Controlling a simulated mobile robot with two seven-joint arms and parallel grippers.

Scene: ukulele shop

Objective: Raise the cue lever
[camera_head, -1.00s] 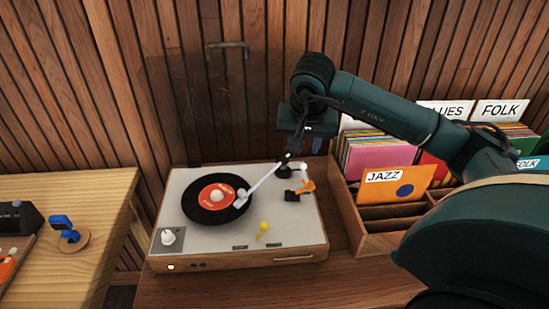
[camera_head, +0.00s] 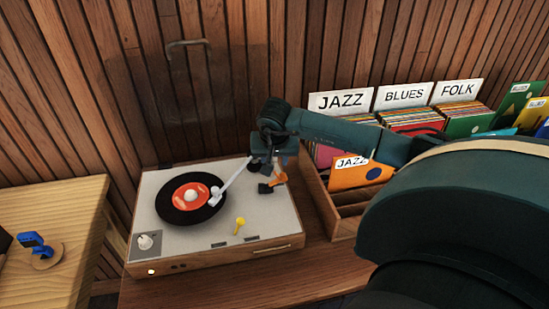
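The turntable (camera_head: 210,236) stands on a wooden counter, with a black record (camera_head: 168,205) with an orange label on it. Its white tonearm (camera_head: 233,178) reaches from the back right, with its head over the record. A small orange lever (camera_head: 278,179) on a black base is beside the tonearm's pivot. Neither lever carries a readable label. My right gripper (camera_head: 274,160) points down just above and behind the orange lever. Its fingers are dark and small, so opening and contact are unclear. My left gripper is out of view.
A wooden record crate (camera_head: 345,226) with JAZZ, BLUES and FOLK dividers stands close on the right, beneath my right arm. A slatted wood wall (camera_head: 225,60) is behind. A pale wooden table (camera_head: 75,200) with a blue item (camera_head: 35,243) is at left.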

